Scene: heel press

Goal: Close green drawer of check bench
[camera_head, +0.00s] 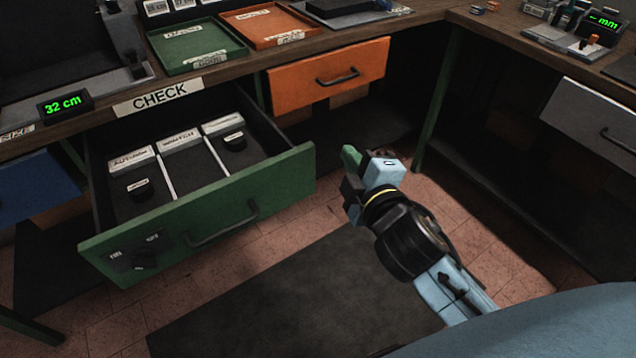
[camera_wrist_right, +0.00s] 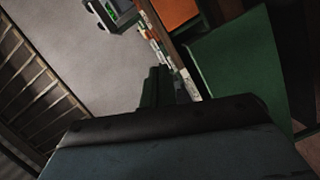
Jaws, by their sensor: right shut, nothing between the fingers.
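The green drawer (camera_head: 290,172) of the check bench is pulled far out under the CHECK label (camera_head: 158,97) in the head view. Its front has a dark bar handle (camera_head: 222,226) and a dark knob at the lower left. Inside are three compartments with white labels and two dark round pieces. My right gripper (camera_head: 350,158) is to the right of the drawer front, apart from it, with its fingers shut and empty. The right wrist view shows the dark fingers (camera_wrist_right: 162,86) and a green panel (camera_wrist_right: 243,65) to their right. My left gripper is not in view.
An orange drawer (camera_head: 330,78) sits to the right, under the same bench. A grey drawer (camera_head: 595,125) is at the far right, and a blue one (camera_head: 38,186) at the left. A green table leg (camera_head: 437,100) stands behind my right gripper. The dark floor mat (camera_head: 285,300) is clear.

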